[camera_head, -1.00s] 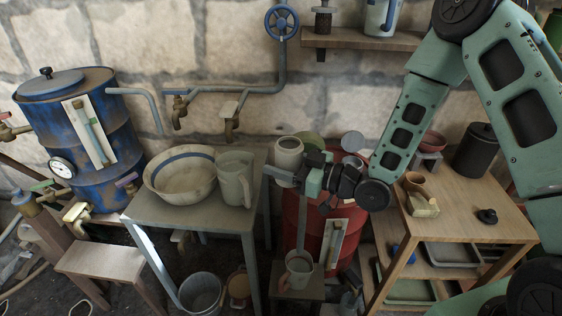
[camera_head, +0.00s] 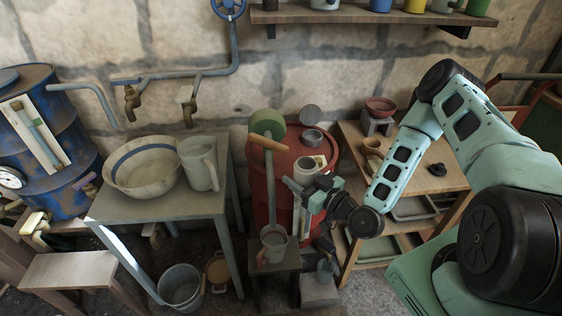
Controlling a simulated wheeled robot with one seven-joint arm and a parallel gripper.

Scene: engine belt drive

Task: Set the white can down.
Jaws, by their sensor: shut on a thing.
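The white can (camera_head: 306,168) is in my gripper (camera_head: 298,188), which is shut on it. The can looks roughly upright, with its dark open top facing the camera. It appears in front of the right side of the red barrel (camera_head: 259,190). I cannot tell whether its base touches anything, because the gripper hides its lower part.
The barrel top bears a green round thing (camera_head: 267,122), a brown bar (camera_head: 268,143) and a small grey cup (camera_head: 311,137). A grey table (camera_head: 150,208) with a bowl (camera_head: 146,167) and pitcher (camera_head: 199,163) stands left. A wooden shelf unit (camera_head: 425,181) stands right. A mug (camera_head: 273,243) is below.

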